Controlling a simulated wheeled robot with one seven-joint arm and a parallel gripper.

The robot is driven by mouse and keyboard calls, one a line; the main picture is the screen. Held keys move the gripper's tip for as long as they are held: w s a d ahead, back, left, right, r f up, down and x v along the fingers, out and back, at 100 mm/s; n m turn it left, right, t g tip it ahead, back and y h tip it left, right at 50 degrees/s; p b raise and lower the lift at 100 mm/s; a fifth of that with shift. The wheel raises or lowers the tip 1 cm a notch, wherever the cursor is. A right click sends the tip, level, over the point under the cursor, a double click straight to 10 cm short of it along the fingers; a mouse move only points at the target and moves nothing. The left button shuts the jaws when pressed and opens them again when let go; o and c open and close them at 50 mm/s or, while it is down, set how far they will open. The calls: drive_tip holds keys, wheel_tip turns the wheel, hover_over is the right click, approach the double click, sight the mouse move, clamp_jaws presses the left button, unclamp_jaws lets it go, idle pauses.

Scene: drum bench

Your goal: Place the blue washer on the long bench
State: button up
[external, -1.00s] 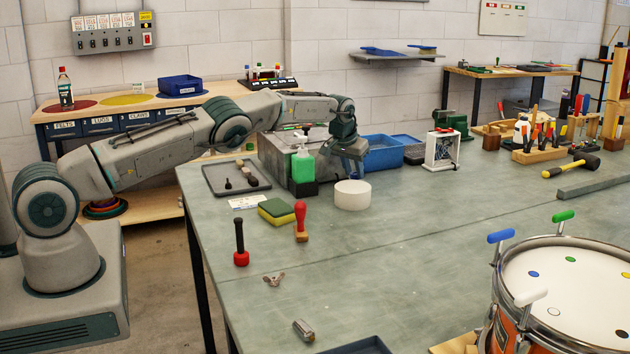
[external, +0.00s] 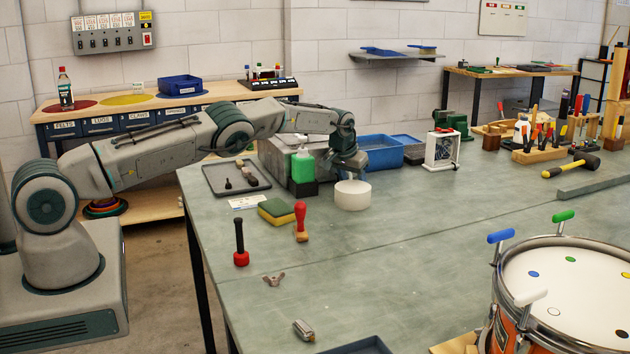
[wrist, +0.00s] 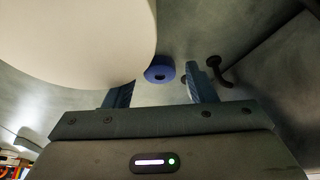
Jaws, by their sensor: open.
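The blue washer (wrist: 160,69) shows in the wrist view, lying just beyond and between the two fingers of my gripper (wrist: 157,82). The fingers are apart, and I see a gap between each of them and the washer. In the external view my gripper (external: 349,172) is low over the far part of the long bench (external: 400,245), close behind the white cylinder (external: 352,195). The washer is hidden there. The white cylinder (wrist: 70,40) fills the upper left of the wrist view, close to the left finger.
A dark hooked object (wrist: 218,70) lies just right of the right finger. A green bottle (external: 302,166), a grey tray (external: 222,182) and a blue bin (external: 381,153) stand around my gripper. The middle of the bench is clear; a drum (external: 565,290) stands at the right.

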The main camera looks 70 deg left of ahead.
drive_tip(key=s+d+r+h+b, duration=0.1)
drive_tip(key=s+d+r, duration=0.3)
drive_tip(key=s+r, duration=0.5)
drive_tip(key=s+d+r+b, duration=0.1)
drive_tip(key=s+d+r, duration=0.35)
drive_tip(key=r, duration=0.75)
drive_tip(key=s+d+r+m, duration=0.1)
drive_tip(key=s+d, duration=0.3)
drive_tip(key=s, duration=0.4)
drive_tip(key=s+d+r+m+h, duration=0.1)
drive_tip(key=s+d+r, duration=0.1)
drive_tip(key=s+d, duration=0.3)
drive_tip(key=s+d+r+m, duration=0.1)
drive_tip(key=s+d, duration=0.4)
drive_tip(key=s, duration=0.8)
drive_tip(key=shift+r+m+g+h, duration=0.3)
drive_tip(key=shift+r, duration=0.25)
drive_tip(key=shift+o, duration=0.2)
drive_tip(key=s+d+f+m, duration=0.1)
drive_tip(key=s+f, duration=0.1)
drive_tip(key=s, duration=0.4)
drive_tip(key=s+d+f+m, duration=0.1)
drive_tip(key=s+d+f, duration=0.1)
drive_tip(key=s, duration=0.5)
drive_tip(key=shift+d+f, duration=0.15)
drive_tip(key=shift+d, duration=0.05)
drive_tip(key=shift+o, duration=0.6)
drive_tip(key=shift+s+f, duration=0.25)
drive_tip(key=shift+s, duration=0.15)
